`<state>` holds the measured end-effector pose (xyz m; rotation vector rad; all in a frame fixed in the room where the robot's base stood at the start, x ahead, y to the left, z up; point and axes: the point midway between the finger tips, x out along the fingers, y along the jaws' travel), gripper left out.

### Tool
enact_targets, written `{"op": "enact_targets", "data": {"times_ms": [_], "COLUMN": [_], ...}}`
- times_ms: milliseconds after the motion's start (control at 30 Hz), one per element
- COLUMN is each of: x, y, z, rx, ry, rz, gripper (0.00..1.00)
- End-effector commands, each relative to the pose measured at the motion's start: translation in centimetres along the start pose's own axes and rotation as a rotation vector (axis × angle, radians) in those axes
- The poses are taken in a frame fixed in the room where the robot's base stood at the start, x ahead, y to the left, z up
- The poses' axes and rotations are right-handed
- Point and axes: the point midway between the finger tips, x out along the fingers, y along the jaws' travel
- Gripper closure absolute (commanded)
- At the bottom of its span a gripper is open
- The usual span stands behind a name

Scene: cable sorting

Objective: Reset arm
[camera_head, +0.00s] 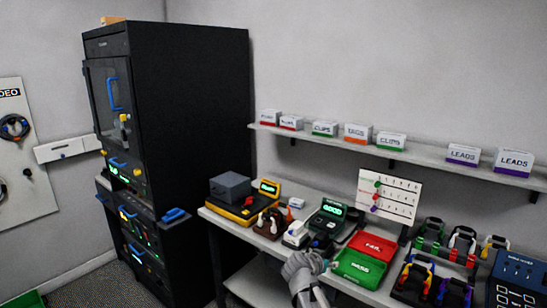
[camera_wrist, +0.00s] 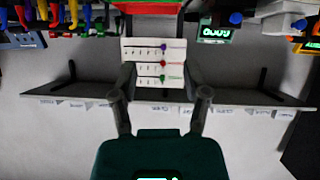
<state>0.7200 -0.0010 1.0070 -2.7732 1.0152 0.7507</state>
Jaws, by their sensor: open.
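My gripper (camera_head: 319,243) is in the head view at the front of the bench, beside the green PASS tray (camera_head: 347,272) and the red FAIL tray (camera_head: 383,236). In the wrist view, my gripper's two fingers (camera_wrist: 158,78) stand apart with nothing between them. The white chart board (camera_wrist: 135,52) with coloured dots shows beyond them, upside down; it also stands behind the trays in the head view (camera_head: 400,190). Part of the bench near my gripper is hidden by my arm.
A wall shelf (camera_head: 420,158) carries several labelled boxes. A tester with a lit GOOD display (camera_head: 333,210) is left of the trays. Racks of coloured leads (camera_head: 462,245) stand at the right. A tall black cabinet (camera_head: 190,120) stands left of the bench.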

Motion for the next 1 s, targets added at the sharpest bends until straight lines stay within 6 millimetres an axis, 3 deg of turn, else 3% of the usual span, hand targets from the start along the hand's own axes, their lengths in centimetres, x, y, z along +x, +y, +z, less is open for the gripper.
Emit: {"op": "enact_targets", "data": {"times_ms": [267, 467, 800, 1000], "x": [0.2, -0.4, -4.4, -6.8], "y": [3.0, 6.2, 9.9, 10.6], "z": [2.9, 6.8, 13.4, 15.3], "rx": [-0.087, -0.206, -0.45, -0.543], "ry": [-0.17, -0.399, -0.826, -0.962], "rz": [0.037, 0.026, -0.203, -0.367], "gripper": [0.4, 0.4, 0.4, 0.4]}}
